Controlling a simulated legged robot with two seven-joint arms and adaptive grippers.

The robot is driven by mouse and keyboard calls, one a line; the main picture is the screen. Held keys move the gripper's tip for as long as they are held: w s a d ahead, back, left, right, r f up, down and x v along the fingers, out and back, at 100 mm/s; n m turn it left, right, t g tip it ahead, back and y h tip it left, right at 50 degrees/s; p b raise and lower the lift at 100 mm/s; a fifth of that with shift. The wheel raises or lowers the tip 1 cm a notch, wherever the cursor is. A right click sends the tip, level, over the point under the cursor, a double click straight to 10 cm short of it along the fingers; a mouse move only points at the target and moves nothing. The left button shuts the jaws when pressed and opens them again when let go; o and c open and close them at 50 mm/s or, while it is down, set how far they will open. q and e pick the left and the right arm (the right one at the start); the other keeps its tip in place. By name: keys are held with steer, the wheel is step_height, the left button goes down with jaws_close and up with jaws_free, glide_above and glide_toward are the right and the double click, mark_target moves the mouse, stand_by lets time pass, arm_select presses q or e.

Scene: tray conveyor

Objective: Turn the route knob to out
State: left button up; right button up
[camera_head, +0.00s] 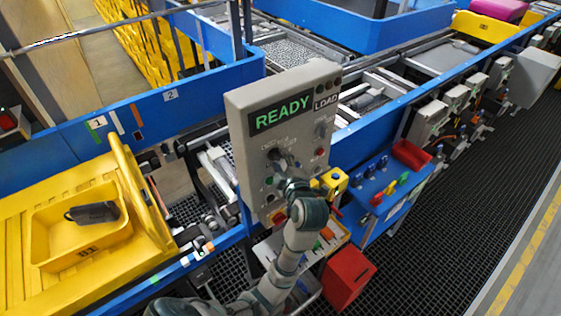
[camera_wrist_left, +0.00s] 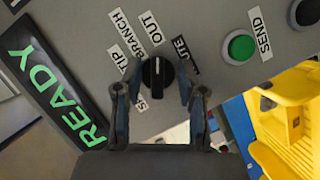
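The grey control panel (camera_head: 245,125) shows a green READY display (camera_head: 282,114). In the left wrist view the route knob (camera_wrist_left: 155,72) is round and black with a white pointer line, which points up, roughly toward the OUT label (camera_wrist_left: 150,30). TIP and BRANCH labels lie left of OUT; the ROUTE label is partly hidden by a finger. My left gripper (camera_wrist_left: 159,75) is at the panel, fingers on either side of the knob, with small gaps that look like no contact. In the head view my left gripper (camera_head: 284,168) largely covers the knob. My right gripper is not in view.
A green SEND button (camera_wrist_left: 238,46) sits right of the knob. A yellow tray (camera_head: 85,270) with a dark item stands at left. A red box (camera_head: 348,277) stands below the panel. Blue conveyor rails run behind, and dark grating floor (camera_head: 455,235) is open at right.

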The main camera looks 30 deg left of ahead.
arm_select(q)
steer(key=shift+s+d+r, duration=0.1)
steer(key=shift+r, duration=0.05)
steer(key=v, duration=1.1)
steer(key=shift+s+d, duration=0.15)
steer(key=shift+d, duration=0.3)
steer(key=shift+a, duration=0.25)
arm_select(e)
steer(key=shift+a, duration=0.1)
